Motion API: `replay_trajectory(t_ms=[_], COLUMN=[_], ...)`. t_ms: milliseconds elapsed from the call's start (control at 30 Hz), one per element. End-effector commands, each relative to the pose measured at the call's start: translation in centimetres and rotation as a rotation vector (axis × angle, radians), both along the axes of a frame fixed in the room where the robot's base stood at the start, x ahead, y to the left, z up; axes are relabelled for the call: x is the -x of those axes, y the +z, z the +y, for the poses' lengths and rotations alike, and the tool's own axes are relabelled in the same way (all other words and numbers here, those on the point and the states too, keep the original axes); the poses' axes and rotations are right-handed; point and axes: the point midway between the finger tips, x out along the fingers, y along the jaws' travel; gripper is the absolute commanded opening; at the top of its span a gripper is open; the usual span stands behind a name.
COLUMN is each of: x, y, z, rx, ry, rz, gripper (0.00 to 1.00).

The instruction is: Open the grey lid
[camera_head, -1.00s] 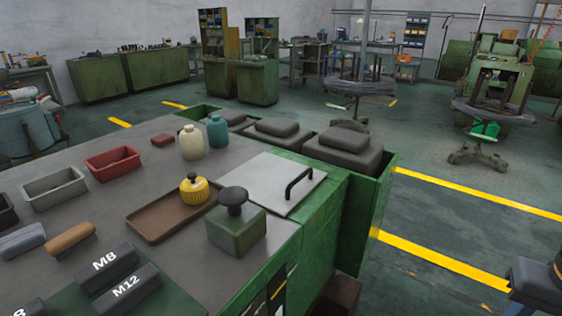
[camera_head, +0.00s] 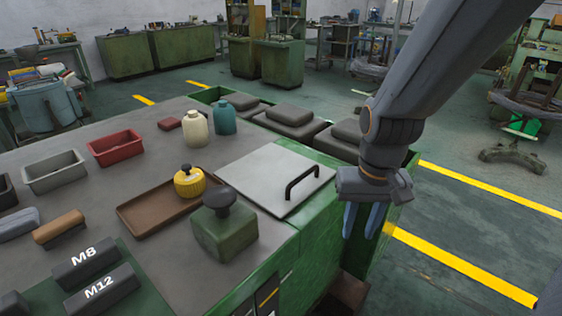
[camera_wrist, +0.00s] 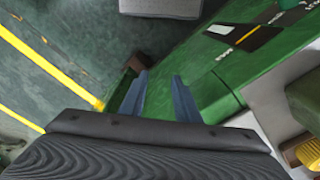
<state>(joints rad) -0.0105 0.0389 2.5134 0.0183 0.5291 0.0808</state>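The grey lid (camera_head: 262,178) lies flat and shut on the right part of the green machine top. Its black bar handle (camera_head: 302,183) stands near the lid's right edge. In the wrist view a pale strip at the right, seemingly the lid's edge (camera_wrist: 262,122), shows in part. My gripper (camera_head: 363,222) points down beyond the machine's right side, to the right of the handle and apart from it. Its two blue fingers are spread with nothing between them; they also show in the wrist view (camera_wrist: 158,95).
A green block with a black knob (camera_head: 224,228) stands in front of the lid. A brown tray (camera_head: 140,213) holds a yellow knobbed piece (camera_head: 189,181). Cream (camera_head: 196,128) and teal (camera_head: 223,116) bottles stand behind. Dark lumps (camera_head: 290,113) fill the green bin at the back right.

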Motion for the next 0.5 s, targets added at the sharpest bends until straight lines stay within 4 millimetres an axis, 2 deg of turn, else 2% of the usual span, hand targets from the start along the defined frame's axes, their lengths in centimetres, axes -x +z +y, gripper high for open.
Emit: replay_trajectory(t_ms=[200,300,400,500], x=[-7.3,-10.0,-11.8,-12.9], y=[6.1,9.0,11.3,12.8], z=[3.5,5.6,7.2,8.1], rx=[-0.077,-0.122,-0.159,-0.182], ry=[-0.320,-0.463,-0.574,-0.646], rz=[-0.034,-0.037,-0.031,-0.026], gripper=[0.29,0.29,0.29,0.29])
